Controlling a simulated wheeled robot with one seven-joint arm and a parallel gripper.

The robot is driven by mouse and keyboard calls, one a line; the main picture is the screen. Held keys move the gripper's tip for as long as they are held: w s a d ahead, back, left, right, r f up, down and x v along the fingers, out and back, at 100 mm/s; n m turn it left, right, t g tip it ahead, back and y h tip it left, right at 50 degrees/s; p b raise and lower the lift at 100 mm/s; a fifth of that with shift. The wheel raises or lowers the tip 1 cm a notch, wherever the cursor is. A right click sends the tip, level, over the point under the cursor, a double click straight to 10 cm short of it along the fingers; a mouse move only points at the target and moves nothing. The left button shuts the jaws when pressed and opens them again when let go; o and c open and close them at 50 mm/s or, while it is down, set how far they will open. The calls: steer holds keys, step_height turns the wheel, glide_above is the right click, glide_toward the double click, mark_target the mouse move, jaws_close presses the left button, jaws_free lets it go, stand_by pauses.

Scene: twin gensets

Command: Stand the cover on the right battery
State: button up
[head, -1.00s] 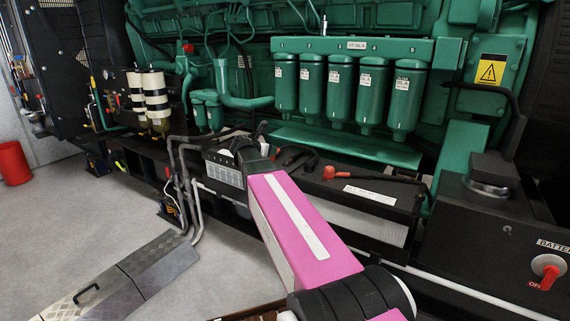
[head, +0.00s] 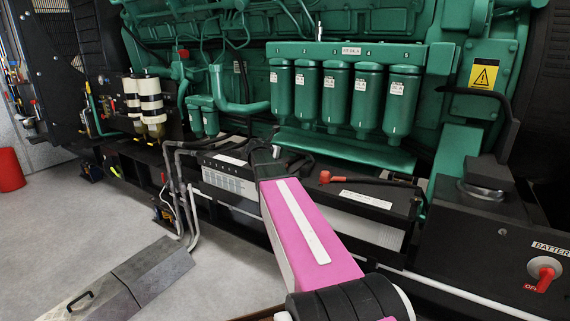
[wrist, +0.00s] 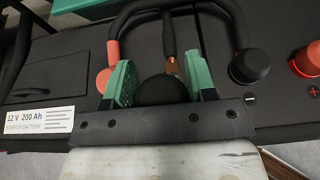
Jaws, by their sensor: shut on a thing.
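My gripper (wrist: 160,80) shows in the wrist view with two green-padded fingers shut on a dark rounded piece (wrist: 163,91), which looks like the cover. A copper lug and a black cable end show just behind it. In the head view, the gripper (head: 264,153) is over the gap between the two batteries, and the held piece cannot be made out there. The right battery (head: 365,228) has a dark top, a white label and a red cap (head: 325,177). The left battery (head: 215,186) is partly behind my arm. I cannot tell whether the held piece touches anything.
In the wrist view, a black cap (wrist: 250,67) stands beside a minus mark and a red cap (wrist: 308,58) beside a plus mark. A red-orange cable end (wrist: 103,78) is left of the fingers. Green filters (head: 337,95) hang behind the batteries. Grey pipes (head: 182,190) stand left.

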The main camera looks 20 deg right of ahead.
mark_target(287, 162)
steer(key=x, duration=0.4)
steer(key=f+x, duration=0.1)
steer(key=x, duration=0.1)
steer(key=shift+s, duration=0.4)
steer(key=shift+f, duration=1.75)
steer(key=shift+f, duration=0.15)
steer(key=o, duration=0.9)
